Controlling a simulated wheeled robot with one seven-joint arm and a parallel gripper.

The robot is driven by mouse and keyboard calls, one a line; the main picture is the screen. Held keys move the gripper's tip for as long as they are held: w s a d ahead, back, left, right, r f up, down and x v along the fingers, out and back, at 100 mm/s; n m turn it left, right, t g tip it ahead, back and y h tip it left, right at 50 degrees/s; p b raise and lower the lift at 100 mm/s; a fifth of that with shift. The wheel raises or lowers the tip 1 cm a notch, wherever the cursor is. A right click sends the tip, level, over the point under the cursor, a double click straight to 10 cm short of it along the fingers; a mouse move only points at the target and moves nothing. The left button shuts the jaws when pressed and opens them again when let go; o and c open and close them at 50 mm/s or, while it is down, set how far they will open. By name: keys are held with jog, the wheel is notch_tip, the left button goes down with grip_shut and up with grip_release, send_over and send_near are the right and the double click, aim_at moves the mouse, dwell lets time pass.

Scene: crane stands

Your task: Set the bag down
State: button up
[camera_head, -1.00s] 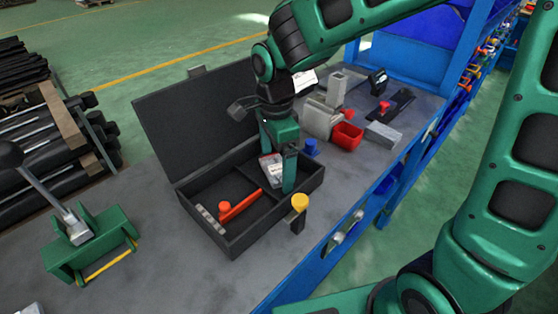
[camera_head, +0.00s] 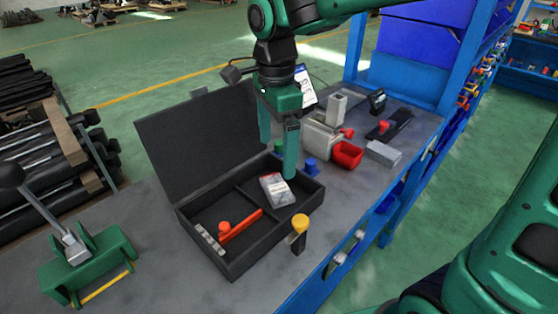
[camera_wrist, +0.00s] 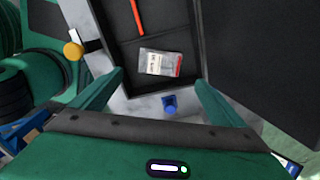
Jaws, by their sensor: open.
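The bag (camera_head: 276,189) is a small clear packet with a white and red label. It lies flat in the right compartment of the open black case (camera_head: 224,263), and it also shows in the wrist view (camera_wrist: 160,63). My gripper (camera_head: 278,162) is open and empty, above the right part of the case and above the bag. In the wrist view its two fingers (camera_wrist: 160,80) are spread wide, with the bag beyond them and not touching either.
An orange-red bar (camera_head: 241,226) lies in the case's left compartment. A yellow-topped post (camera_head: 300,231) stands at the case's front edge. The case lid (camera_head: 199,137) stands open behind.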

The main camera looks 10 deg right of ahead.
jog(key=shift+r, duration=0.65)
jog(key=shift+d, duration=0.1)
jog(key=s+d+f+n, duration=0.15)
jog(key=s+d, duration=0.25)
jog(key=d, duration=0.4)
jog(key=s+d+f+n, duration=0.1)
jog(key=s+d+n, duration=0.25)
jog(key=d, duration=0.55)
jog(key=s+d+f+n, duration=0.15)
jog(key=s+d, duration=0.25)
jog(key=d, duration=0.4)
jog(key=s+d+f+n, duration=0.3)
jog(key=s+d+f, duration=0.1)
jog(key=s, duration=0.4)
jog(key=shift+s+d, duration=0.35)
jog(key=shift+d, duration=0.5)
